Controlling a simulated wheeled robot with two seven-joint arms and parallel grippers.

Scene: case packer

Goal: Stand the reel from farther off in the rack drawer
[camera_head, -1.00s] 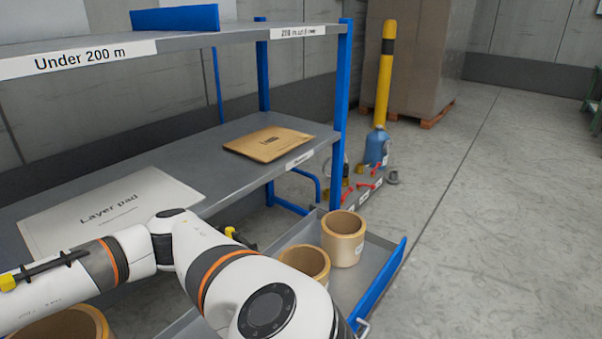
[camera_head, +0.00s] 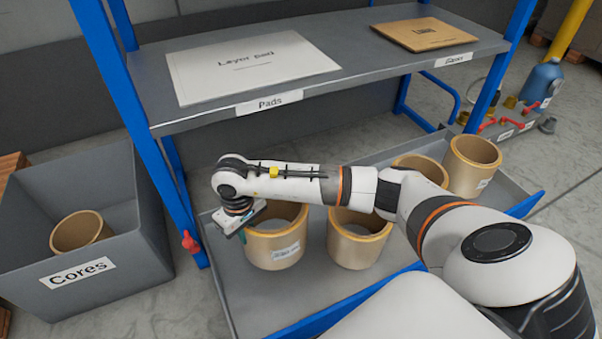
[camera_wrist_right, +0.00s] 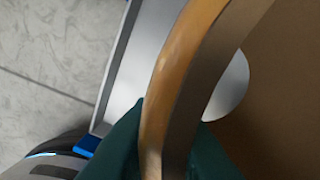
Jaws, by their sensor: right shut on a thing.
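My right gripper (camera_head: 243,231) is shut on the near-left rim of a tan cardboard reel (camera_head: 270,252) at the left end of the grey rack drawer (camera_head: 318,287). The reel is upright with its hole facing up and a white label on its side. I cannot tell whether its bottom touches the drawer floor. In the right wrist view the green fingertips (camera_wrist_right: 168,138) straddle the reel's curved wall (camera_wrist_right: 190,60). A second reel (camera_head: 355,248) is close to its right, partly behind my arm. Two more reels (camera_head: 470,168) (camera_head: 424,166) stand at the drawer's right end. My left gripper is out of view.
A grey bin labelled Cores (camera_head: 130,262) stands left of the rack, with one tan core (camera_head: 80,232) inside. The shelf (camera_head: 370,72) above the drawer holds a white layer pad (camera_head: 250,65) and a brown liner stack (camera_head: 424,35). A blue rack post (camera_head: 130,110) rises beside the drawer's left end.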

